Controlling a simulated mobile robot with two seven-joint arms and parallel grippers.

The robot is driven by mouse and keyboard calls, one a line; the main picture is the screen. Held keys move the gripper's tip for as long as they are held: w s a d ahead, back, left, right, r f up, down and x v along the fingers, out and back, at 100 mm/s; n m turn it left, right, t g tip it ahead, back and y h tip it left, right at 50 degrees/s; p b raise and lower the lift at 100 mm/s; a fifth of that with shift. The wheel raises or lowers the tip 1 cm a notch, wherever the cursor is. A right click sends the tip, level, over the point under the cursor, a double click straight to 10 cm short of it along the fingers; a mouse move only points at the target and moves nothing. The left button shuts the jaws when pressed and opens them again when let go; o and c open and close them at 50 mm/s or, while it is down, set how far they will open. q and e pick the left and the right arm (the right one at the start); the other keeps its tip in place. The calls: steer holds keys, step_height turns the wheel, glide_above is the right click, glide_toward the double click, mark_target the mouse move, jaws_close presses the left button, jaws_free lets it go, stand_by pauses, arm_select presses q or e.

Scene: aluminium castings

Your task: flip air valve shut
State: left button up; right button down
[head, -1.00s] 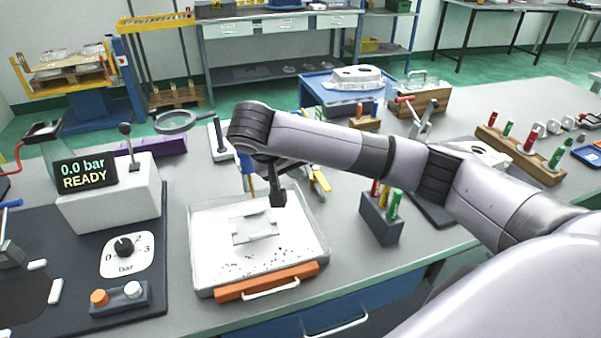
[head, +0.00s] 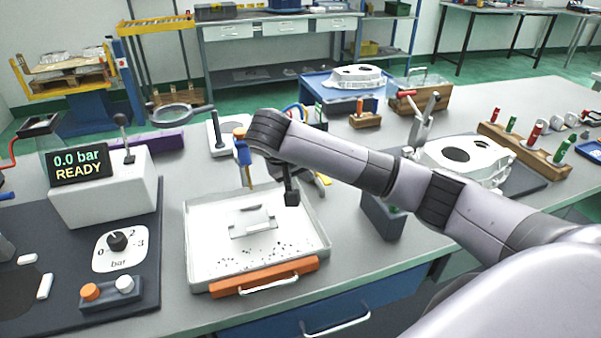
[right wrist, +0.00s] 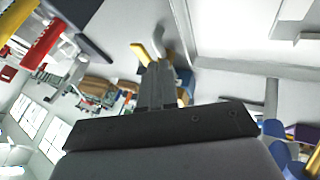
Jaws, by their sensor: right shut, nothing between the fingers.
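A lever with a black ball knob (head: 121,119) stands roughly upright at the right of the white box (head: 105,200), whose display (head: 80,165) reads "0.0 bar READY". No label shows whether this lever is the air valve. A pressure dial (head: 117,241) marked in bar lies in front of the box, its knob near the middle of the scale. My right gripper (head: 292,198) is shut and empty, above the back right part of the shallow tray, well right of the lever. Its shut fingers also show in the right wrist view (right wrist: 158,85). My left gripper is not in view.
A white tray (head: 203,270) holds a pale plate and dark specks. An orange and a white button (head: 108,290) sit at front left. A magnifier (head: 180,114) stands behind. A white casting (head: 470,160) and a dark block (head: 383,218) lie near my right arm.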

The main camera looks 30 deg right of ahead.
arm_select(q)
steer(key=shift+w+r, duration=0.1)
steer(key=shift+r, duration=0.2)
arm_select(e)
steer(key=shift+x, duration=1.75)
steer(key=shift+d, duration=0.1)
